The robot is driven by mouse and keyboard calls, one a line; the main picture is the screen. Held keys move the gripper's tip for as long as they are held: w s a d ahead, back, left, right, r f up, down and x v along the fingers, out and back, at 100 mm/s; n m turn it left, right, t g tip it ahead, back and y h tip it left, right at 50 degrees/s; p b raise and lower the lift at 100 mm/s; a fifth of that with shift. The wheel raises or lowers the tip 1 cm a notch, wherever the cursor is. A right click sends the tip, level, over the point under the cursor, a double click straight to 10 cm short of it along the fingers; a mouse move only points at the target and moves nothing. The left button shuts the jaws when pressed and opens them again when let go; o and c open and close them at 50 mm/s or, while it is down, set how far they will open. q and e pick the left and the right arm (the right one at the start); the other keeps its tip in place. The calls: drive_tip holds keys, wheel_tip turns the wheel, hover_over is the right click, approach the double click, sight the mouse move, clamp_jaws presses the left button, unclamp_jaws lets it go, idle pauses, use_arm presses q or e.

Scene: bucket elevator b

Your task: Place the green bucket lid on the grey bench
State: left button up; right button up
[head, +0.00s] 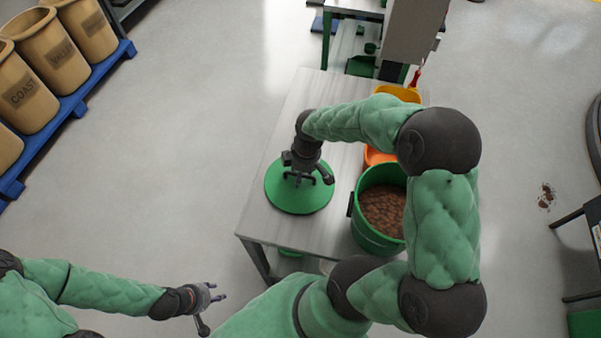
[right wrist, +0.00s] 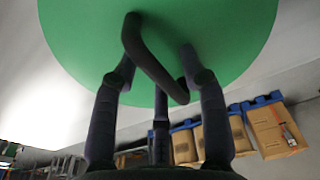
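The green bucket lid (head: 299,199) lies flat over the near left part of the grey bench (head: 262,222); I cannot tell whether it touches the top. My right gripper (head: 306,180) is just above the lid's middle, with its fingers spread. In the right wrist view, the dark lid handle (right wrist: 155,62) passes between my fingers, which stand apart on either side of it against the green lid (right wrist: 235,45). The left fingertip is partly hidden behind the handle. My left gripper (head: 217,310) is open and empty, away from the bench at the lower left.
Labelled tan bins (head: 31,88) sit on a blue pallet at the upper left. Floor left of the bench is clear.

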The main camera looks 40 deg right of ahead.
drive_tip(key=shift+r, duration=0.5)
wheel_tip(320, 180, up, 11)
drive_tip(key=s+p, duration=0.1)
drive_tip(key=p, duration=0.2)
drive_tip(key=shift+d, duration=0.45)
drive_tip(key=shift+r, duration=0.1)
